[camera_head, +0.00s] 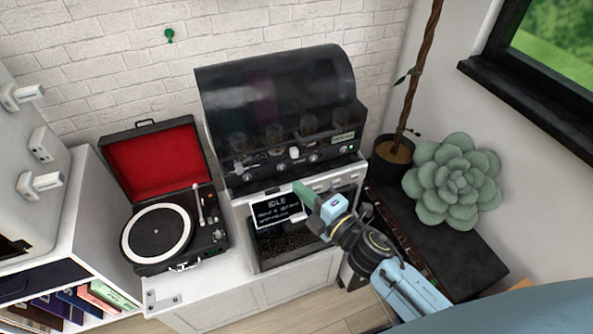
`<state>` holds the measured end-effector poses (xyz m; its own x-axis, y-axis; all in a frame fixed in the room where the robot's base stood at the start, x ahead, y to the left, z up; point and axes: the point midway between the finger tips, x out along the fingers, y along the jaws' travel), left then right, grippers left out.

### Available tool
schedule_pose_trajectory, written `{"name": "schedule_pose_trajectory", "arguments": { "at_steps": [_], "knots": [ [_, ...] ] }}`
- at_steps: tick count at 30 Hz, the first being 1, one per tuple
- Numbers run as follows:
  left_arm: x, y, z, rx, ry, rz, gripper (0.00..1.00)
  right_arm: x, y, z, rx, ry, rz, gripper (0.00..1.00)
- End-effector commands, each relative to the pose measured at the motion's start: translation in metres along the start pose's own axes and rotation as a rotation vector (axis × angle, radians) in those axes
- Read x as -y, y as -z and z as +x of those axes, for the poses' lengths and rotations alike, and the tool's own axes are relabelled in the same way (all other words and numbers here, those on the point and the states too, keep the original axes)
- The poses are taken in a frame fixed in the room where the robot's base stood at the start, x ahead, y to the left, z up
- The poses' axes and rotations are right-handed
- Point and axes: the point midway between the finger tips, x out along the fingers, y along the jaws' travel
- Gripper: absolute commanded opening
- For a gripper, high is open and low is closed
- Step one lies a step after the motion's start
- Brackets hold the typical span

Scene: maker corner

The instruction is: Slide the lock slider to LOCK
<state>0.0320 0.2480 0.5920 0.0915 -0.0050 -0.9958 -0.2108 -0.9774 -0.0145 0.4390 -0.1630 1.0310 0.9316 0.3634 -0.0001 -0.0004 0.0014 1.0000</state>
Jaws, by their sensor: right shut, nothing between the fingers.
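A machine with a dark, see-through hood (275,95) stands on the white cabinet against the brick wall. Its black front panel (245,178) has several knobs. Below it is a dark display (270,213) whose top line reads IDLE. My right gripper (303,191) comes in from the lower right; its greenish fingers are shut and empty, in front of the pale strip under the panel, by the display's upper right. I cannot tell whether they touch it. I cannot make out the lock slider or a LOCK mark; the gripper may hide it. My left gripper is out of view.
An open record player (158,235) with a red-lined lid stands left of the machine. A potted plant (393,155) and a large succulent (453,180) are at the right, by a dark low cabinet (475,245). A dark window in the machine's front (285,245) lies below the display.

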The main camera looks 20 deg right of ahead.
Motion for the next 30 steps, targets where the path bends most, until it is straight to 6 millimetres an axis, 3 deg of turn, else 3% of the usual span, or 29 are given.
{"name": "schedule_pose_trajectory", "arguments": {
  "at_steps": [15, 21, 30],
  "knots": [
    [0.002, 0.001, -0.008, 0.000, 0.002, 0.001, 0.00, -0.002, 0.000, 0.099, 0.001, -0.002, 0.002, 0.00],
    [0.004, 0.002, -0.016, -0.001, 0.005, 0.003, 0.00, -0.001, -0.029, 0.086, 0.002, 0.001, 0.001, 0.00],
    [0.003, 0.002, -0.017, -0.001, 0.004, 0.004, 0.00, -0.001, -0.038, 0.082, 0.001, 0.000, 0.002, 0.00]
  ]
}}
